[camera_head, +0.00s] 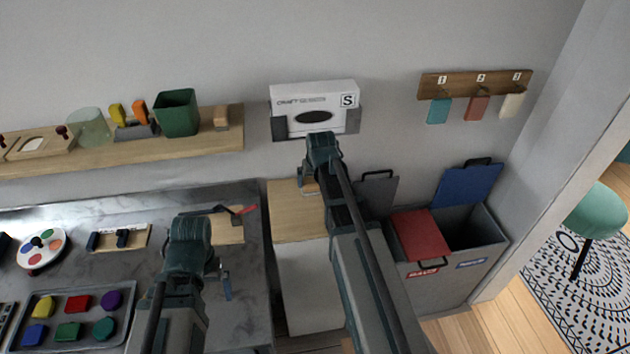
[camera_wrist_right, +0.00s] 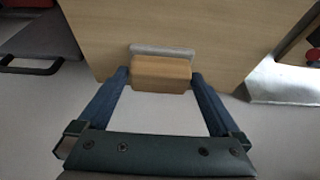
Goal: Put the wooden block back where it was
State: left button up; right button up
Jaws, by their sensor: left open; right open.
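A light-brown wooden block (camera_wrist_right: 160,72) lies between the fingers of my right gripper (camera_wrist_right: 160,88) in the right wrist view. A grey strip runs along its far side, against a pale wooden surface. The fingers are open, one on each side of the block; I cannot tell if they touch it. In the head view my right gripper (camera_head: 309,180) is over the wooden cabinet top, and the block is mostly hidden. A small wooden piece (camera_head: 221,117) stands at the right end of the wall shelf. My left gripper (camera_head: 193,283) is open over the marble counter.
The wall shelf (camera_head: 120,154) holds a green pot (camera_head: 176,112), a glass jar and other items. A white box (camera_head: 315,108) hangs behind my right arm. Bins with red (camera_head: 418,234) and blue lids stand to the right.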

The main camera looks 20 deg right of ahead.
pick_arm(q)
notch_tip(320, 180, up, 11)
jog(key=p, duration=1)
pick_arm(e)
jog(key=v, duration=1.1)
jog(key=shift+r, duration=0.4)
pick_arm(q)
jog(key=shift+f, duration=0.2)
pick_arm(e)
jog(key=shift+s+f, duration=0.1)
jog(key=shift+f, duration=0.05)
pick_arm(q)
notch_tip(320, 180, down, 11)
jog(key=b, duration=1.1)
jog(key=shift+f, duration=0.15)
pick_arm(e)
jog(key=x, duration=1.2)
jog(key=shift+f, duration=0.1)
